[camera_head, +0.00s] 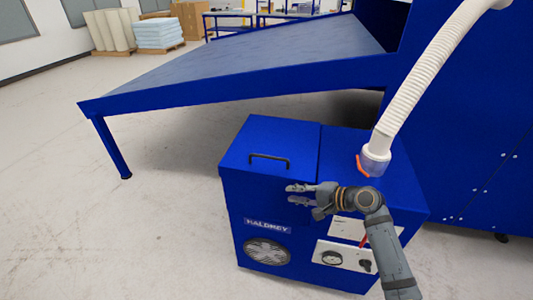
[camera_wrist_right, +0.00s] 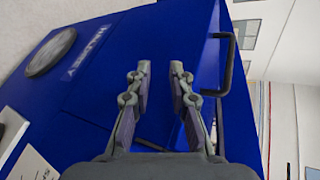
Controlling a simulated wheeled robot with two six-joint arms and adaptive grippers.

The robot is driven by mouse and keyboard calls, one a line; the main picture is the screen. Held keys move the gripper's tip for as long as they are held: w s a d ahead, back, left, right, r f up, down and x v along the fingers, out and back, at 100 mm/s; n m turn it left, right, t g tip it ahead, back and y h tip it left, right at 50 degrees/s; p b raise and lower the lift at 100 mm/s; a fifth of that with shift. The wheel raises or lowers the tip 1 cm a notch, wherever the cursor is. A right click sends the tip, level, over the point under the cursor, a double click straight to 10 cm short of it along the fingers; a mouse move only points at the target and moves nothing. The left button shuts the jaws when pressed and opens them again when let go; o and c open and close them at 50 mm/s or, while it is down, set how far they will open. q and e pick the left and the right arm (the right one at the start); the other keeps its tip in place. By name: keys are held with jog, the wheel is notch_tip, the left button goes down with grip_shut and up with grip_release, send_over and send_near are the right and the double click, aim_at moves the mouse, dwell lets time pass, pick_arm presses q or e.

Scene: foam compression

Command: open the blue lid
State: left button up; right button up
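The blue lid (camera_head: 262,137) covers the left part of the top of a blue machine box and lies flat and shut. A black bar handle (camera_head: 269,158) is fixed near its front edge. The handle also shows in the right wrist view (camera_wrist_right: 231,62), to the right of the fingers. My right gripper (camera_head: 289,194) is open and empty, in front of the box and just below and right of the handle in the head view. In the right wrist view, its two fingers (camera_wrist_right: 160,67) are apart with nothing between them. My left gripper is out of view.
A ribbed white hose (camera_head: 412,85) with a clear end comes down over the right part of the box top. A large blue sloped table (camera_head: 240,80) stands behind, and a tall blue cabinet (camera_head: 475,130) at right. The floor at left is clear.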

aim_at(272, 157)
jog(key=w+r, duration=0.1)
jog(key=w+r+m+y, duration=0.1)
jog(key=r, duration=0.1)
jog(key=w+r+m+t, duration=0.1)
jog(key=r, duration=0.1)
jog(key=shift+w+r+y, duration=0.1)
jog(key=shift+w+y, duration=0.2)
jog(key=shift+w, duration=0.1)
jog(key=r, duration=0.2)
jog(key=r+m, duration=0.1)
jog(key=shift+w+d+r+t+y, duration=0.2)
jog(key=shift+d+r+t+y, duration=0.1)
jog(key=shift+d+t, duration=0.1)
jog(key=shift+a+r, duration=0.1)
jog(key=shift+w, duration=0.15)
jog(key=shift+w+a, duration=0.15)
jog(key=shift+w, duration=0.05)
jog(key=x, duration=0.6)
jog(key=f+x, duration=0.1)
jog(key=x, duration=0.2)
jog(key=shift+w+f, duration=0.15)
jog(key=shift+w, duration=0.3)
jog(key=shift+a, duration=0.35)
jog(key=shift+w+a, duration=0.1)
grip_shut()
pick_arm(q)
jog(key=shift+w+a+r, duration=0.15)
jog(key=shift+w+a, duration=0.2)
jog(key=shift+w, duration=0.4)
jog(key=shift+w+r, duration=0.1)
